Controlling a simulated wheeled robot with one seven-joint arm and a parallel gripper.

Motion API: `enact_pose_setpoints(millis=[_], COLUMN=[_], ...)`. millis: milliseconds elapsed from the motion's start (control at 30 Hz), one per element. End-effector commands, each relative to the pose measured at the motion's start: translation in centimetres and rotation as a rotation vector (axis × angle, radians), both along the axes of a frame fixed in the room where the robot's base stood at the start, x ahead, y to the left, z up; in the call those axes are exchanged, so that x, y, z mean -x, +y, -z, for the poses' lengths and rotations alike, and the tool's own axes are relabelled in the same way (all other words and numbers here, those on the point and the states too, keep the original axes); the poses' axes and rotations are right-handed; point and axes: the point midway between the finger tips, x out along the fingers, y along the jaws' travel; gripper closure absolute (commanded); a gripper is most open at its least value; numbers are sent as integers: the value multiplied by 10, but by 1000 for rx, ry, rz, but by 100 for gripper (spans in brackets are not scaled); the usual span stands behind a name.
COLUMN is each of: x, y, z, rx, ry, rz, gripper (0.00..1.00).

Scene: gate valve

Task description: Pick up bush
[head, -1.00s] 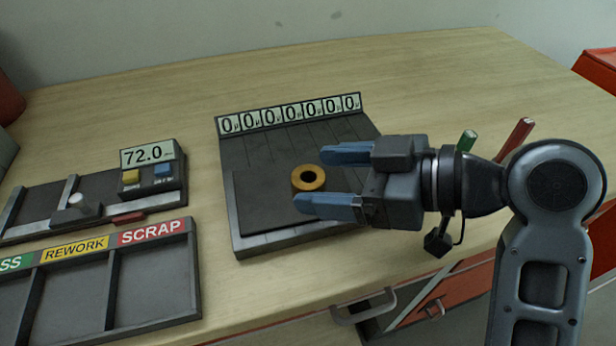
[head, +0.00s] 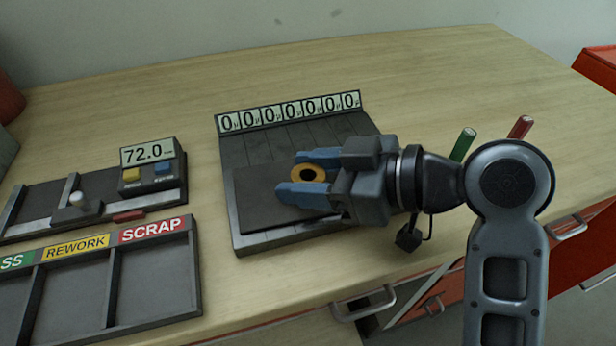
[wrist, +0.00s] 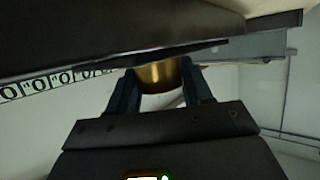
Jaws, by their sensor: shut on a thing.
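The bush (head: 307,172) is a short brass ring with a dark bore. It sits over the dark plate of the gauge stand (head: 262,205), upright, its bore facing up. My gripper (head: 297,174) reaches in from the right, its two blue fingers on either side of the bush, shut on it. In the wrist view the brass bush (wrist: 160,75) shows between the dark fingers, close to the plate. I cannot tell whether its base still touches the plate.
A row of displays reading 0 (head: 290,112) stands behind the plate. To the left are a gauge reading 72.0 (head: 148,153) and a sorting tray (head: 110,275) with REWORK and SCRAP labels. Green and red handles (head: 462,145) stand behind my arm. The bench behind is clear.

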Motion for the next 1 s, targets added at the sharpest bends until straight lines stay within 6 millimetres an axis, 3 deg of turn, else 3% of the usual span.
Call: enact_pose_setpoints(millis=[233,567,767,867,1000], x=[0,0,-1,-1,-5], y=[0,0,0,-1,-32], z=[0,-4,-24,-45,-61], rx=[0,-1,-2,-3,-2], ry=[0,-2,-8,-10,-6], rz=[-1,0,2,2,8], gripper=[93,93,93,93,93])
